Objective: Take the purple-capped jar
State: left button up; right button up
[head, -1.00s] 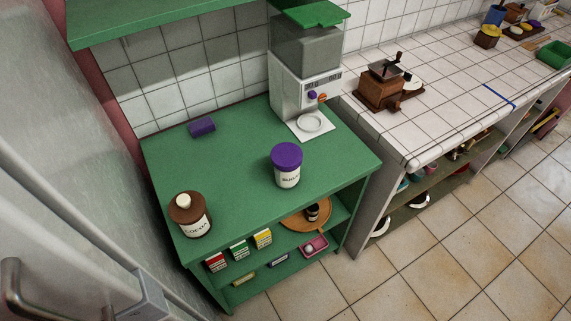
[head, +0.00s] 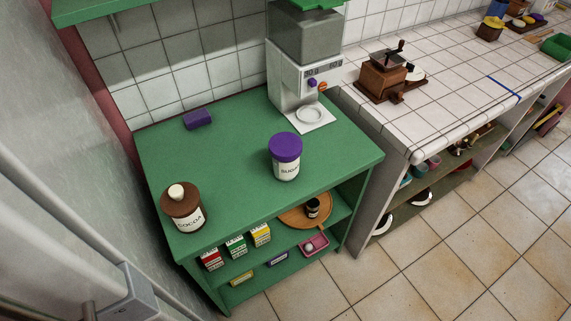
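The purple-capped jar (head: 285,158) stands upright on the green shelf's top (head: 225,160), right of the middle and near the front edge. Neither of my grippers shows in the head view.
A brown cocoa jar (head: 183,208) stands at the front left of the green top. A purple block (head: 198,119) lies at the back. A white dispenser machine (head: 300,80) stands at the back right. Small boxes (head: 236,246) and a round tray (head: 296,219) sit on the shelf below.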

aim_at(284, 172)
jog(key=k+j+u, duration=0.75)
jog(key=k+j, duration=0.35)
jog(key=j, duration=0.15)
